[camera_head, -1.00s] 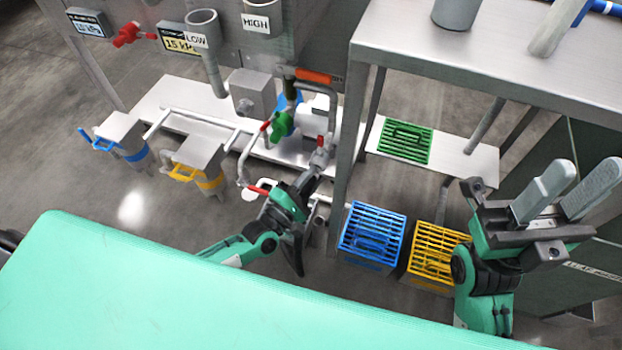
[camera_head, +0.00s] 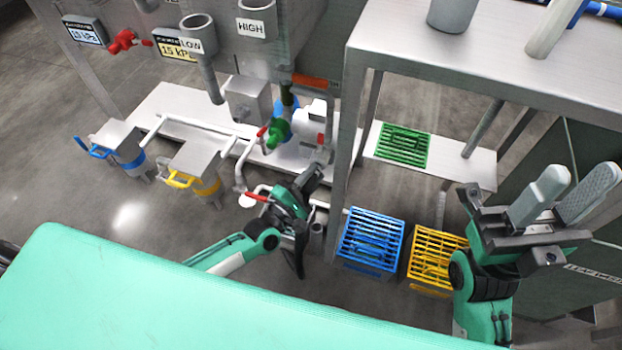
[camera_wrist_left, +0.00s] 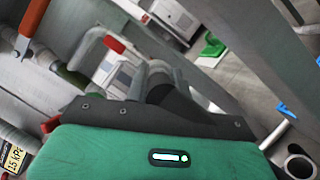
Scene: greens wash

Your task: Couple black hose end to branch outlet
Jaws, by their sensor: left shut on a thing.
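My left gripper (camera_head: 314,174) is low in front of the pipework, beside the metal frame leg. It is shut on a dark rounded piece, which looks like the black hose end (camera_wrist_left: 172,98) in the left wrist view. The jaws hide much of it in the head view. A grey cylindrical part (camera_wrist_left: 157,76) lies just beyond it; I cannot tell whether they touch. The pipe with a red part (camera_head: 320,139) stands just above the gripper. I cannot clearly pick out the branch outlet. My right gripper (camera_head: 565,195) is open and empty at the right.
A white pump-like unit (camera_head: 311,121) and green valve (camera_head: 278,131) sit behind my left gripper. A red-handled lever (camera_head: 257,197) is close on its left. Blue (camera_head: 371,241) and yellow (camera_head: 435,262) crates stand on the floor at right. The steel frame leg (camera_head: 346,150) is close.

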